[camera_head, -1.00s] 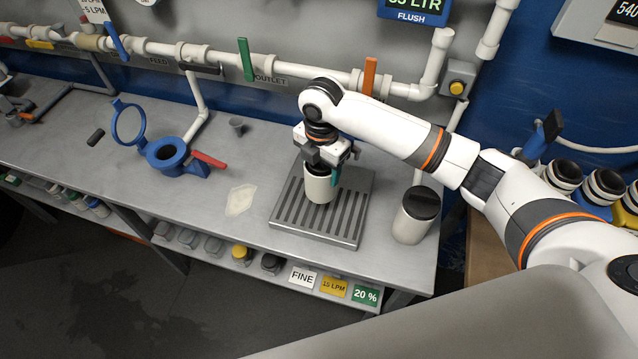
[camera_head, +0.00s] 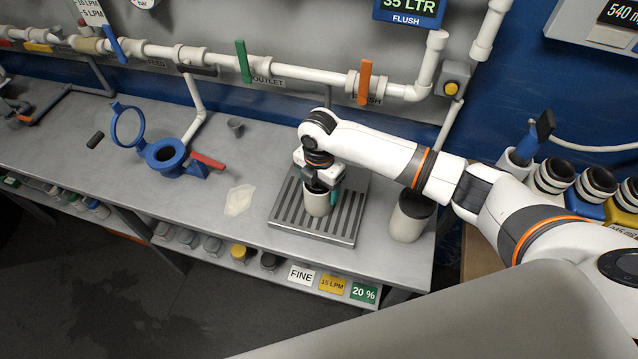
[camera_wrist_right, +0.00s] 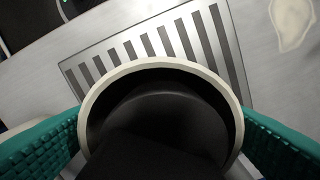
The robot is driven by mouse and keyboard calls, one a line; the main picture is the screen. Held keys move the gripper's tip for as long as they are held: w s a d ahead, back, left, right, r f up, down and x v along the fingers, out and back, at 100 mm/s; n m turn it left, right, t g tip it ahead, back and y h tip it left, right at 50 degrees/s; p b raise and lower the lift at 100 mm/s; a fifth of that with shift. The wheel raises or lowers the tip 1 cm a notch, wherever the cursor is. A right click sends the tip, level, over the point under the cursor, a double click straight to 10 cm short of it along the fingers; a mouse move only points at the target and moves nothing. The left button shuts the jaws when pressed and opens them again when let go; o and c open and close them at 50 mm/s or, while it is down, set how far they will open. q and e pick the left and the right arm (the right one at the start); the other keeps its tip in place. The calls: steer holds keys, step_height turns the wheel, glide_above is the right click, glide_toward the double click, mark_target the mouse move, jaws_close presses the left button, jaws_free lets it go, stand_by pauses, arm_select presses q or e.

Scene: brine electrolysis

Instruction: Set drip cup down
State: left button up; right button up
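The drip cup (camera_head: 317,204) is a cream cup with a dark inside, upright over the slatted metal drip tray (camera_head: 349,233). My right gripper (camera_head: 319,188) reaches down on it from above. In the right wrist view the cup's rim (camera_wrist_right: 160,66) fills the middle, with a teal finger pad on each side, pressed close to its wall. The gripper is shut on the cup. The cup's base appears to be at the slats, but I cannot tell whether it bears on them. My left gripper is not in view.
A cream canister with a dark lid (camera_head: 411,217) stands right of the tray. A blue filter housing (camera_head: 166,157) with a red handle is to the left. A pale stain (camera_head: 239,200) lies beside the tray. White pipes (camera_head: 300,83) run along the back wall.

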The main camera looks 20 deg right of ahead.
steer(key=shift+o, duration=0.5)
steer(key=shift+r, duration=0.1)
step_height(320, 180, up, 12)
steer(key=shift+r+b, duration=0.1)
steer(key=shift+b, duration=0.8)
steer(key=shift+s, duration=0.1)
